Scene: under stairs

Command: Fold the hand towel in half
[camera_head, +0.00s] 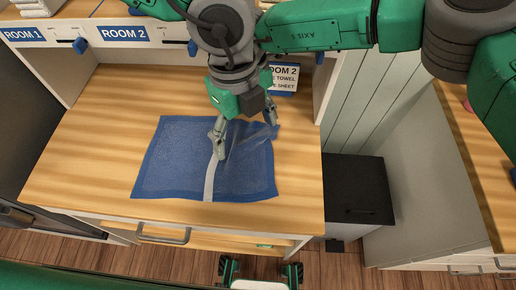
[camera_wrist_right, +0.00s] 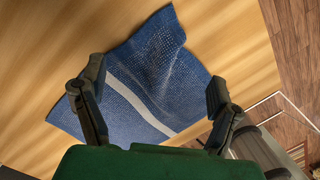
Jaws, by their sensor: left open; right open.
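The blue hand towel (camera_head: 175,160) lies spread on the wooden counter, with a pale stripe (camera_head: 209,180) across its middle. The part right of the stripe is rumpled near its far edge; the left part lies flat.
The counter (camera_head: 90,130) is bare left of the towel. Shelf compartments with Room 1 and Room 2 labels (camera_head: 123,34) stand behind. A sign (camera_head: 284,78) leans at the back. A black bin (camera_head: 357,190) stands right of the counter, and a drawer handle (camera_head: 163,236) is in front.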

